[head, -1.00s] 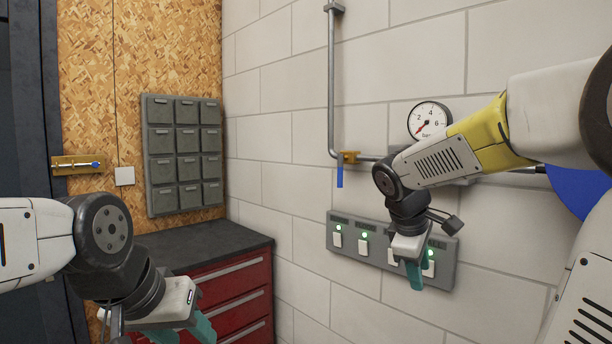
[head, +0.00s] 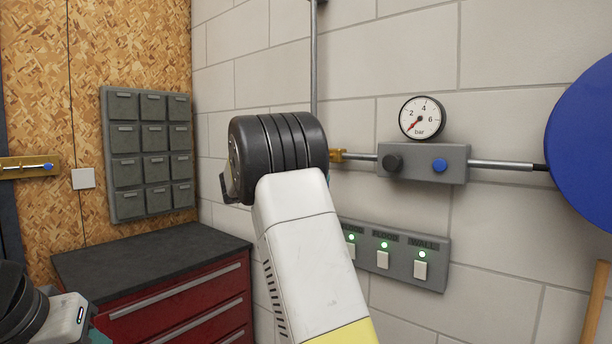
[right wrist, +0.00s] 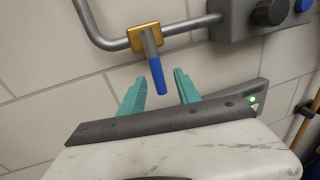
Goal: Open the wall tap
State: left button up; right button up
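The wall tap is a brass valve (right wrist: 144,38) on a grey pipe with a blue lever (right wrist: 157,78) pointing down from the pipe. In the head view only a bit of the brass valve (head: 338,155) shows; my right arm hides the lever. My right gripper (right wrist: 158,84) is open, its teal fingers on either side of the lever's lower end in the right wrist view, with gaps on both sides. I cannot tell how deep the lever sits between them. My left gripper (head: 97,336) is at the lower left of the head view, mostly cut off.
A grey valve block (head: 425,163) and a pressure gauge (head: 422,117), needle low, are right of the tap. A switch panel (head: 400,265) with green lights is below. A blue disc (head: 590,140) is at the right. A red drawer cabinet (head: 180,300) stands lower left.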

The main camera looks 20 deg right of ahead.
jog(key=x, duration=0.7)
jog(key=shift+w+d+r, duration=0.15)
jog(key=shift+w+d, duration=0.05)
jog(key=shift+w, duration=0.1)
grip_shut()
dwell(1.2)
